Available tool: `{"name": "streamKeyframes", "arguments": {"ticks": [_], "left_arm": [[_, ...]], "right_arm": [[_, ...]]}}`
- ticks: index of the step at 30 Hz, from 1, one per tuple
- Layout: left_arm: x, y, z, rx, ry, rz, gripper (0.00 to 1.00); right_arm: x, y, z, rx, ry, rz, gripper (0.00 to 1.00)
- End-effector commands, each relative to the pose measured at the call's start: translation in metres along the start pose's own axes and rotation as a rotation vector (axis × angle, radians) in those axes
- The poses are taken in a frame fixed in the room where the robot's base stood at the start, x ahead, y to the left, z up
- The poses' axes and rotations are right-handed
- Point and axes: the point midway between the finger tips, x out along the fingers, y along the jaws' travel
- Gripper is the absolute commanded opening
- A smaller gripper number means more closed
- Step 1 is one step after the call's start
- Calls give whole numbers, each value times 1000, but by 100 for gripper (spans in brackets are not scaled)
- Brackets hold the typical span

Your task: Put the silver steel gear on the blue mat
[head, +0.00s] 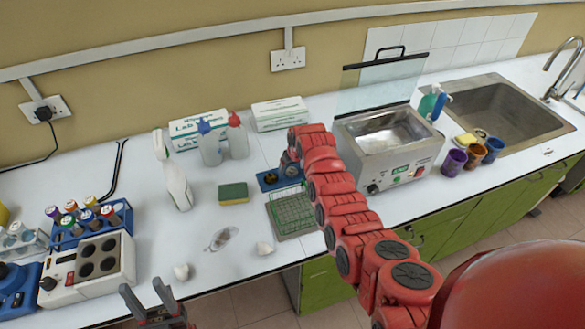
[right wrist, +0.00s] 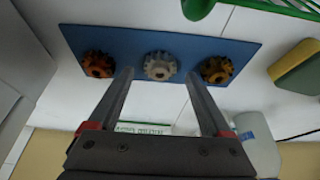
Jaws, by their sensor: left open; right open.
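The silver steel gear (right wrist: 160,66) lies on the blue mat (right wrist: 205,48) in the right wrist view, in the middle of a row of three gears. The mat also shows in the head view (head: 264,186), partly hidden by my right arm. My right gripper (right wrist: 162,74) is open, with its fingertips on either side of the silver gear. I cannot tell whether they touch it. My right gripper is mostly hidden behind its arm in the head view. My left gripper (head: 147,296) is open and empty near the front edge of the counter.
A copper-coloured gear (right wrist: 97,64) and a brass gear (right wrist: 216,69) flank the silver one on the mat. A green wire basket (head: 291,212) stands in front of the mat. A sponge (head: 233,193) and bottles (head: 238,137) stand left. A steel bath (head: 390,150) stands right.

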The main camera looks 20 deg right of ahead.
Motion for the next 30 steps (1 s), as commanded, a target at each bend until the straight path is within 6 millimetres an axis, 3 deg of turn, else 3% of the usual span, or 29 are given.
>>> {"name": "streamKeyframes", "arguments": {"ticks": [8, 21, 30], "left_arm": [[-10, 0, 2, 0, 0, 0, 50], [-34, 2, 6, 0, 0, 0, 50], [-37, 2, 6, 0, 0, 0, 50]], "right_arm": [[-25, -1, 2, 1, 3, -2, 83], [-94, 0, 0, 1, 8, 1, 83], [-114, 0, 1, 1, 2, 0, 83]]}}
